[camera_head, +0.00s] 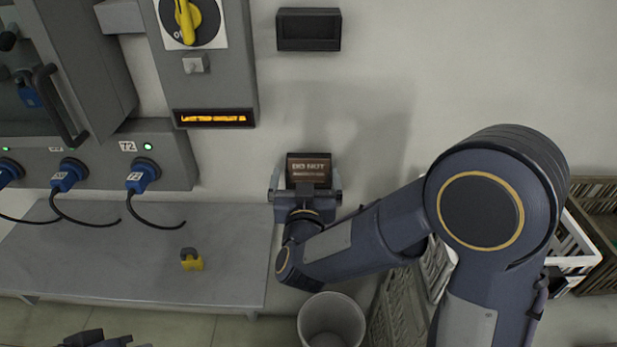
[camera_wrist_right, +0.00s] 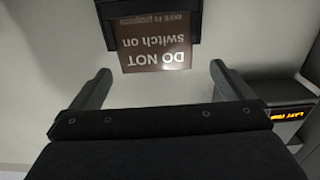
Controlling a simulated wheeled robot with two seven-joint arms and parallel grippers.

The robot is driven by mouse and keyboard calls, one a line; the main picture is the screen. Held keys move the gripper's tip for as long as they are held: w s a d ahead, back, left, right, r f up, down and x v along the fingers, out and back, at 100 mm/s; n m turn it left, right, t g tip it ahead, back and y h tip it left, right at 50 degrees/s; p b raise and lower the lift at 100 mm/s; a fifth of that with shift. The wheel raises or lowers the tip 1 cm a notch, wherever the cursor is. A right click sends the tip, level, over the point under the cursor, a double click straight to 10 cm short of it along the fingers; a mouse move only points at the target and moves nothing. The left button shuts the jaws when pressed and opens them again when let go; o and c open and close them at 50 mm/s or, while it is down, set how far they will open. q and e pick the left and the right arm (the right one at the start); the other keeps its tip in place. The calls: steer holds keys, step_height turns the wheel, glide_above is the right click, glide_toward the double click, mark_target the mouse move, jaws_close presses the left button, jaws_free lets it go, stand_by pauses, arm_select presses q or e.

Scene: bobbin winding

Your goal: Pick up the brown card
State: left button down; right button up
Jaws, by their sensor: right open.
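The brown card (camera_head: 309,168) with white "DO NOT" lettering sits in a dark holder on the pale wall. In the right wrist view the brown card (camera_wrist_right: 155,52) appears upside down, partly covered by the black holder (camera_wrist_right: 150,22). My right gripper (camera_head: 306,180) is at the card, its fingers spread to either side. In the right wrist view the open right gripper (camera_wrist_right: 160,75) has nothing between its fingers, and the card lies ahead of the gap. Only a dark part of my left gripper (camera_head: 98,341) shows at the bottom left edge; its fingers are unclear.
An empty-looking black holder (camera_head: 308,30) hangs higher on the wall. A grey cabinet with a yellow rotary switch (camera_head: 188,20) and lit display (camera_head: 214,118) stands left. A yellow padlock-like item (camera_head: 192,260) lies on the grey table (camera_head: 130,265). A bin (camera_head: 331,322) stands below.

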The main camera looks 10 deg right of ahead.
mark_target(308, 160)
steer(key=w, duration=0.2)
steer(key=w+d, duration=0.1)
steer(key=w, duration=0.1)
steer(key=w+d+r, duration=0.1)
steer(key=w, duration=0.1)
steer(key=shift+w+r, duration=0.1)
steer(key=shift+w, duration=0.25)
steer(key=c, duration=0.9)
